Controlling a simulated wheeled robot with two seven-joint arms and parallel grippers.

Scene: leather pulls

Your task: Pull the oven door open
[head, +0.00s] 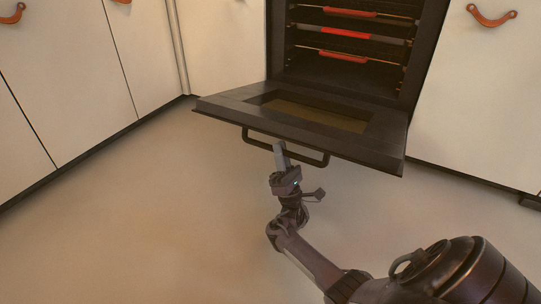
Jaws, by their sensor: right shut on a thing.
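The oven (271,45) stands at the back, its dark frame around a cavity with several racks. Its oven door (215,104) is hinged down and lies nearly flat, with a window panel (315,114) in its middle. A black bar handle (257,142) runs along the door's front edge. My right gripper (280,147) is shut on the handle near its middle, reaching up from below; the fingers hide part of the bar. My left gripper is not in view.
Cream cabinets (60,70) with leather pulls (121,1) flank the oven on the left. Another cream cabinet (480,100) with a leather pull (491,17) stands on the right. The floor (130,220) in front is clear.

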